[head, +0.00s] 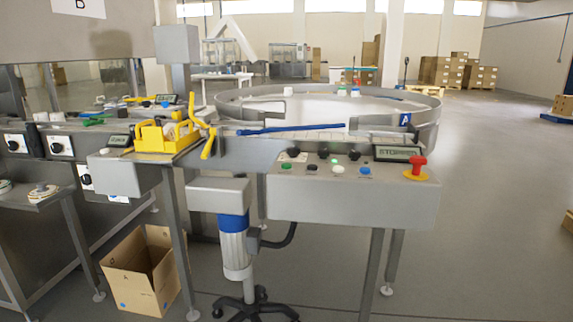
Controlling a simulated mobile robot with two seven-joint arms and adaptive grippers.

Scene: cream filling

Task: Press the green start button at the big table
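The big round table (243,92) has a raised metal rim and stands behind a grey control box (345,205). A green button (287,168) is at the left end of the front row on the box's sloped top. Black, white and blue buttons follow to its right, with black knobs (323,153) behind. A small green spot also shows among the knobs. A display (398,153) at the right appears to read "STOPPED". A red mushroom button (418,165) on a yellow base is at the far right. Neither of my grippers is in view.
A yellow tool caddy (165,137) stands on the left ledge, and a long blue tool (290,129) lies behind the control box. An open cardboard box (142,272) and a wheeled motor stand (236,255) are on the floor.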

